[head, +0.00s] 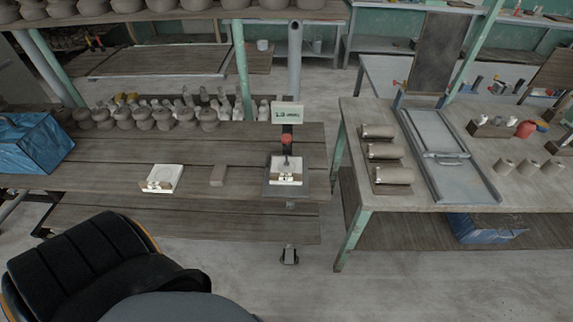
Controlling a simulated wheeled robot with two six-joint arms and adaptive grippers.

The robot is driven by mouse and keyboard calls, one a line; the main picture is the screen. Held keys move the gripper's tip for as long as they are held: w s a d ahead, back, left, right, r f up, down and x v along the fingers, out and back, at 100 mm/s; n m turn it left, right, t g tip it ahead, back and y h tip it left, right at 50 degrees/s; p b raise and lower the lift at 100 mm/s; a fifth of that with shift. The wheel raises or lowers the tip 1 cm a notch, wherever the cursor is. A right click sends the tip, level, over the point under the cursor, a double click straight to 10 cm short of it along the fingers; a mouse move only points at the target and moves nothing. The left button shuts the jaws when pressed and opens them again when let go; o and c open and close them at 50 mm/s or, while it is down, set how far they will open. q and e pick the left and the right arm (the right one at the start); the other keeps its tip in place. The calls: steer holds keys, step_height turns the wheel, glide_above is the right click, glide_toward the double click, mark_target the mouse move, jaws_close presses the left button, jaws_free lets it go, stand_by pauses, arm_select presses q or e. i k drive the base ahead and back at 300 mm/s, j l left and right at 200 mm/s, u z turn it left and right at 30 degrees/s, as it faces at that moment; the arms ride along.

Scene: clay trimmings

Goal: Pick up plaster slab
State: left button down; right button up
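Two white, square, slab-like pieces are in the head view. One plaster slab (162,179) lies flat near the front edge of the left wooden table, with a curved mark and small dark details on it. Another white slab (286,171) lies on the dark plate of a scale (270,190) at the table's right end. I cannot tell which one the task names. Neither of my grippers shows in the view.
A small brown block (218,175) lies between the slabs. A row of clay pots (143,120) stands behind, and a blue box (32,145) sits at left. The scale's display (288,112) rises behind its plate. A gap separates the right workbench (440,195).

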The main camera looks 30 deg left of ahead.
mark_target(291, 174)
steer(key=u, duration=1.6)
steer(key=i+l+u, duration=0.25)
steer(key=i+u, duration=0.25)
steer(key=k, duration=0.05)
